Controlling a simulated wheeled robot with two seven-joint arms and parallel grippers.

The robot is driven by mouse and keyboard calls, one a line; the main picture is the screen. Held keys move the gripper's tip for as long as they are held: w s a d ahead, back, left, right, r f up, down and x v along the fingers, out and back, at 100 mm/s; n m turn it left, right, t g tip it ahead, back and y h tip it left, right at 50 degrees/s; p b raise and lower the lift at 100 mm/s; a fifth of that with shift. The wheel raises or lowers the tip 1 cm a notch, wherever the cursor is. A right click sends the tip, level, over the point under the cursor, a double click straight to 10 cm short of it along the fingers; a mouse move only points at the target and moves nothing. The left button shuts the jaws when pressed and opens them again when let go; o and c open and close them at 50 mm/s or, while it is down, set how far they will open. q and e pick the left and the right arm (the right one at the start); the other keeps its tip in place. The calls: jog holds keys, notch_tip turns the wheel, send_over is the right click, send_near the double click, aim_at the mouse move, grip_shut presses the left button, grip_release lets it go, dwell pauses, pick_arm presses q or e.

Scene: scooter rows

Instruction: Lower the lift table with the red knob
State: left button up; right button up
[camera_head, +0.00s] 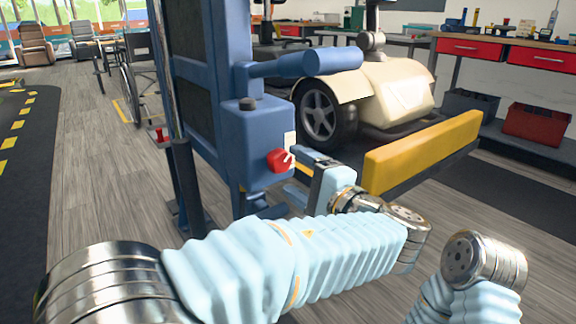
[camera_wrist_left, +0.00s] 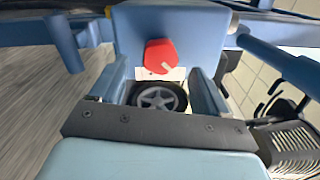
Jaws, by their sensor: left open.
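The red knob (camera_head: 278,160) is on the side of the blue control box (camera_head: 245,130) on the lift's column, with a white mark on its face. In the left wrist view the knob (camera_wrist_left: 160,56) shows just beyond the fingertips, between their lines. My left gripper (camera_head: 292,173) is open and empty, its fingers pointing at the knob from a small distance; it shows also in the left wrist view (camera_wrist_left: 158,80). The lift table (camera_head: 425,150) has a yellow front edge and carries a cream scooter (camera_head: 385,95). My right gripper is out of view; only part of its arm shows.
A blue padded bar (camera_head: 310,62) juts out above the control box. A workbench (camera_head: 510,47) with red drawers and a red crate (camera_head: 537,124) stand at the right. A wheelchair (camera_head: 135,85) is at the left. Wooden floor lies open around the column.

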pick_arm(q)
jog(key=p+v, duration=0.1)
jog(key=v, duration=0.9)
